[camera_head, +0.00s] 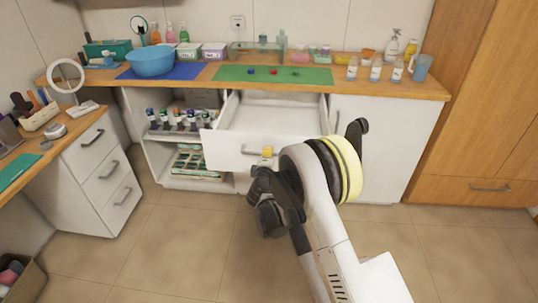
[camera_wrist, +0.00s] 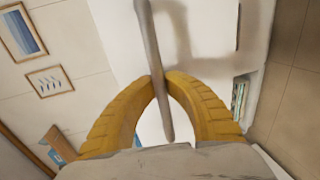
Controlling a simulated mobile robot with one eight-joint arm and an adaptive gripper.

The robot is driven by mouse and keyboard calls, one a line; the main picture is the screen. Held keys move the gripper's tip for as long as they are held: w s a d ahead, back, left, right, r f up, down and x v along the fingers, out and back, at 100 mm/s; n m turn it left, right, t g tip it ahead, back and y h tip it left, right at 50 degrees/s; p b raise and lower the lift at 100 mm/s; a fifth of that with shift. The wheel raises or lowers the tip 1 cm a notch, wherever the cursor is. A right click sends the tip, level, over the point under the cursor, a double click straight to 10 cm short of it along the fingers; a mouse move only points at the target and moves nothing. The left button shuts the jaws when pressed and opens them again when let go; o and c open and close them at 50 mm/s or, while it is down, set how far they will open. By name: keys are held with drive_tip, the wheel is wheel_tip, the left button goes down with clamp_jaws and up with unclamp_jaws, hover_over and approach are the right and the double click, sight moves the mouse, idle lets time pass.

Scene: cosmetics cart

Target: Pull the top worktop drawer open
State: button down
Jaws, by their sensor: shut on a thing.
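The top worktop drawer (camera_head: 233,144) is a white drawer under the wooden worktop (camera_head: 215,86). It stands out from the cabinet, and its inside shows as empty where visible. My gripper (camera_head: 266,153) is at the drawer front, at its handle. In the wrist view, my gripper's yellow fingers (camera_wrist: 168,82) are closed around the grey bar handle (camera_wrist: 158,60), with the white drawer front behind it. In the head view, my arm hides the right part of the drawer front.
Left of the drawer, open shelves hold bottles (camera_head: 178,119) and a green-and-white crate (camera_head: 196,162). A white three-drawer unit (camera_head: 104,178) stands at the left. A wooden cabinet (camera_head: 478,120) stands at the right. The tiled floor (camera_head: 190,245) in front is clear apart from my arm.

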drive_tip(key=c, duration=1.4)
unclamp_jaws()
drive_tip(key=v, duration=1.2)
